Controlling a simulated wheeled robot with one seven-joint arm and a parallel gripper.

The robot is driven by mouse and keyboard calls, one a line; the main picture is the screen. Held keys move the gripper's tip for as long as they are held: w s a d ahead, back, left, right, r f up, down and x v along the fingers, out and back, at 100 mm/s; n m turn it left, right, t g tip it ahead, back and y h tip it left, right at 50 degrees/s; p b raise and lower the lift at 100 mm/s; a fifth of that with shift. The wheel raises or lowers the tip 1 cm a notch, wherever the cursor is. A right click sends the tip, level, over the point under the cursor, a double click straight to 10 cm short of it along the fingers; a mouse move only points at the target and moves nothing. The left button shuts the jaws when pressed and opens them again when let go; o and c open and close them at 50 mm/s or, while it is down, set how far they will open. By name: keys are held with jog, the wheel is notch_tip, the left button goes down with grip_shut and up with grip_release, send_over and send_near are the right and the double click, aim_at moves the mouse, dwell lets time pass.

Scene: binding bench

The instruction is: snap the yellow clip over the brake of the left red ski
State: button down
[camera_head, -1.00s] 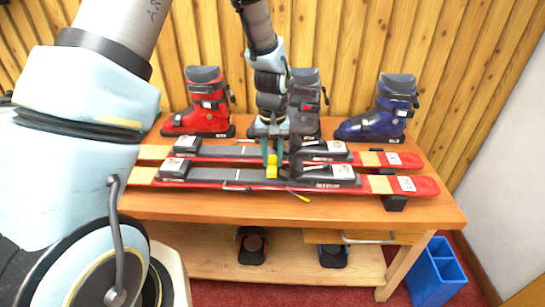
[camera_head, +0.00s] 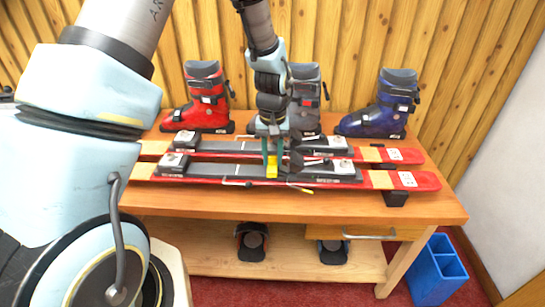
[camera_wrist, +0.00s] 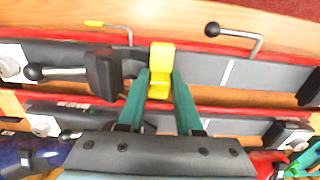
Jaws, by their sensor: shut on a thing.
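Two red skis lie side by side across the bench, a front one (camera_head: 411,180) and a back one (camera_head: 398,155). I cannot tell which is called left. My gripper (camera_head: 271,160) points down and is shut on the yellow clip (camera_head: 271,171). In the wrist view the yellow clip (camera_wrist: 161,54) sits between the teal fingertips, over the middle of the front ski. Whether it touches the ski is unclear. A bent metal arm with a black knob (camera_wrist: 213,29) and a yellow-tipped arm (camera_wrist: 94,22) stick out past that ski's outer edge, on either side of the clip.
Black binding parts with knobbed levers (camera_wrist: 34,72) stand on the skis close to my fingers. A red boot (camera_head: 203,100), a grey boot (camera_head: 304,100) and a blue boot (camera_head: 383,105) stand behind. The bench's front strip (camera_head: 300,206) is clear. A blue bin (camera_head: 437,273) stands at right.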

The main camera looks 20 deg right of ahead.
jog(key=c, duration=0.5)
grip_release()
jog(key=shift+o, duration=0.3)
jog(key=o, duration=0.4)
jog(key=shift+r, duration=0.1)
jog(key=shift+r+p, duration=3.8)
jog(key=shift+r, duration=1.1)
